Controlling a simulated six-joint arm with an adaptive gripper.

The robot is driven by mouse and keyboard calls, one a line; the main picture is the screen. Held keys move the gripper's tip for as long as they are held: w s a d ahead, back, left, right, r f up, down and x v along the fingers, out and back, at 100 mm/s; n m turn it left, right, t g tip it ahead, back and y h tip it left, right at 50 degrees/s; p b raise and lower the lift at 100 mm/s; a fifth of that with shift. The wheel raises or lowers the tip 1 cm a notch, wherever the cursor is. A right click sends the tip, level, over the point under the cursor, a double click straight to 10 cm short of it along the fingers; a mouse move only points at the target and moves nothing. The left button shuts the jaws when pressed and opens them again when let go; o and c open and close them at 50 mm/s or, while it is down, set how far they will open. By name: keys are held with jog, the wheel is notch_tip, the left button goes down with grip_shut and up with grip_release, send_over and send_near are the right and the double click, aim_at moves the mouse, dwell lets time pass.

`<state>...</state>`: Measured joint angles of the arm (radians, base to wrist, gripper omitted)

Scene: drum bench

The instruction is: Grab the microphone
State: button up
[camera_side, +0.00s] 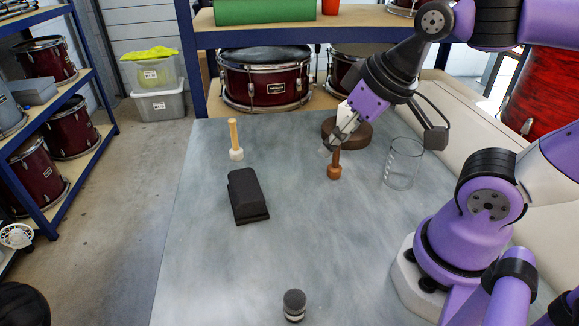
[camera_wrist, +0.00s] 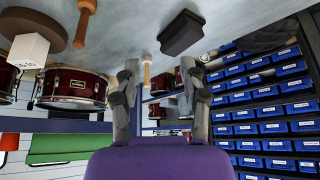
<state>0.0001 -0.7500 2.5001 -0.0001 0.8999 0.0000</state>
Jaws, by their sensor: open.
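The microphone (camera_side: 294,303) stands on the grey table near its front edge in the side view, with a dark grey round head and a pale band below it. I cannot make it out in the wrist view. My gripper (camera_side: 334,143) is at the far part of the table, well away from the microphone, close to the top of a brown mallet. In the wrist view my gripper (camera_wrist: 162,95) shows two fingers spread apart with nothing held between them.
On the table (camera_side: 210,240) are a black block (camera_side: 246,195), a pale-handled mallet (camera_side: 235,140), a brown mallet (camera_side: 334,168), a brown disc (camera_side: 352,131) and a clear glass (camera_side: 403,163). The wrist view also shows a white block (camera_wrist: 28,51). The front middle around the microphone is clear.

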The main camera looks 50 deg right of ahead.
jog(key=o, duration=0.4)
jog(key=m+g, duration=0.6)
send_over(295, 297)
notch_tip(295, 297, down, 9)
jog(key=shift+w+d+f, duration=0.1)
jog(key=shift+w+f, duration=0.05)
jog(key=shift+f, duration=3.15)
